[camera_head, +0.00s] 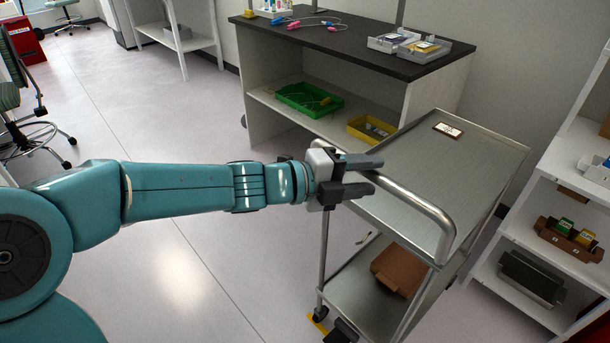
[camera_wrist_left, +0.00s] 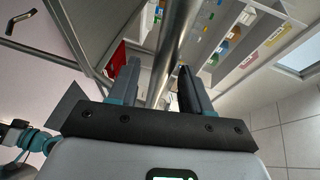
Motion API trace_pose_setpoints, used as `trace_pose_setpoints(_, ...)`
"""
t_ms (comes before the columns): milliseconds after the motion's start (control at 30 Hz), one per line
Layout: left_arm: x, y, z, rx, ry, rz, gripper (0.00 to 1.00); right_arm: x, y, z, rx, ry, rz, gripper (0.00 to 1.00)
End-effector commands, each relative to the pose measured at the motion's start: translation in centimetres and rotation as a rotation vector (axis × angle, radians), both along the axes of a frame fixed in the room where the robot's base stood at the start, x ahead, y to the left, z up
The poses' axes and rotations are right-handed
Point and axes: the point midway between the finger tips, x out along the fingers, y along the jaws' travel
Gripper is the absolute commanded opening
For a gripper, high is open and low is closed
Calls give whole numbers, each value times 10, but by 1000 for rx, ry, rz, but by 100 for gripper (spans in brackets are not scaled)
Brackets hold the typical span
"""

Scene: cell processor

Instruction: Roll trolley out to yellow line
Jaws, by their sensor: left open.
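The grey metal trolley (camera_head: 420,180) stands at the right, with a flat top, a lower shelf and a tubular handle (camera_head: 415,205) at its near left side. My left gripper (camera_head: 372,174) is open at the handle's far left end. In the left wrist view the handle bar (camera_wrist_left: 168,55) runs between the two open fingers (camera_wrist_left: 160,85). I cannot tell whether the fingers touch it. A short piece of yellow line (camera_head: 318,322) shows on the floor by a trolley wheel. A teal and black arm part (camera_wrist_left: 28,137) shows small at the wrist view's left edge, its jaws unclear.
A brown box (camera_head: 398,268) lies on the trolley's lower shelf. A dark-topped bench (camera_head: 345,45) stands behind it, holding a green tray (camera_head: 308,99) and yellow tray (camera_head: 372,130) on its shelf. White shelving (camera_head: 550,230) stands close at the right.

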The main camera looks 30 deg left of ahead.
Motion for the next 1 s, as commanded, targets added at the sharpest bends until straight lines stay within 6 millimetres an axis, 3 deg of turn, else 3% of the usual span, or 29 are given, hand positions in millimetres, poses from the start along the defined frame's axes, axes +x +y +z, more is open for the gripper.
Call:
trace_pose_setpoints(200,-43,43,14,1,-1,9,48,0,0,14,0,0,0,43)
trace_pose_setpoints(500,-84,80,22,1,0,6,48,0,0,20,0,0,0,43)
trace_pose_setpoints(1000,-92,86,24,0,0,1,48,0,0,21,0,0,0,43)
